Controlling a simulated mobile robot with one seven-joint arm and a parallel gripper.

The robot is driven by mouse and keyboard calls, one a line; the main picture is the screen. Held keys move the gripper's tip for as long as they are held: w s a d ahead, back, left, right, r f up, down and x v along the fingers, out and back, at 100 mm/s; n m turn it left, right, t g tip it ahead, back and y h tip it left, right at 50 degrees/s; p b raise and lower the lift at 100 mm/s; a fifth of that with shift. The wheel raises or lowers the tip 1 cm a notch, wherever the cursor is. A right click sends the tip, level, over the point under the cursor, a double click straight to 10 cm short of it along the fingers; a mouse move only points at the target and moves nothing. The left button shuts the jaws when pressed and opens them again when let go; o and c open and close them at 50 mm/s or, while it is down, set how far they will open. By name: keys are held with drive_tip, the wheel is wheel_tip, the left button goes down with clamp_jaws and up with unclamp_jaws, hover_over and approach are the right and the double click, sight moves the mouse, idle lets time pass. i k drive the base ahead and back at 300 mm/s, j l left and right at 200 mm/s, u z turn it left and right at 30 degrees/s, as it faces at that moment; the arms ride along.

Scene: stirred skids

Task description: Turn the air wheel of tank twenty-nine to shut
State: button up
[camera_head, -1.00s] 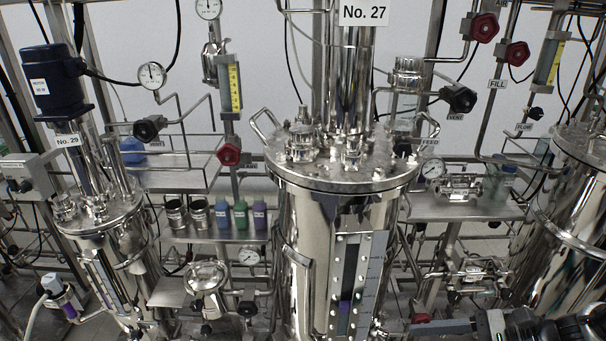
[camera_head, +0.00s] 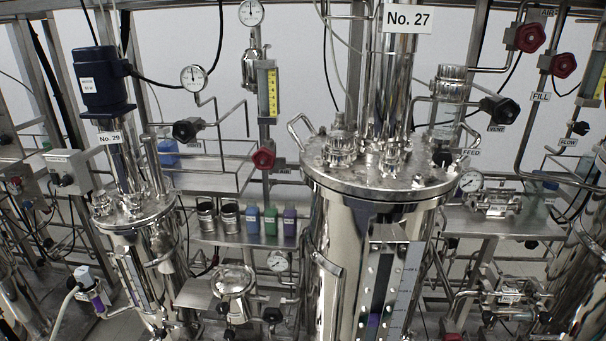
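Tank No. 29 (camera_head: 140,235) is the slim steel tank at the left, with a dark blue motor (camera_head: 101,82) on top and its number sign (camera_head: 110,138) below the motor. A red handwheel (camera_head: 264,158) sits on the pipe below a yellow-scaled flow tube (camera_head: 267,92), between tanks 29 and 27. A label beside it is too small to read, so I cannot tell if this is the air wheel. A black handwheel (camera_head: 185,130) is nearer tank 29. I cannot tell whether either wheel is open or shut. My gripper is not in view.
Large tank No. 27 (camera_head: 335,250) stands in the middle. Bottles (camera_head: 270,221) and steel cups (camera_head: 229,218) stand on a shelf between the tanks. Red wheels labelled AIR (camera_head: 530,37) and FILL (camera_head: 563,65) are at the upper right. Pipes and gauges crowd the gaps.

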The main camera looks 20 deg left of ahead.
sight(263, 153)
drive_tip(key=u, duration=1.45)
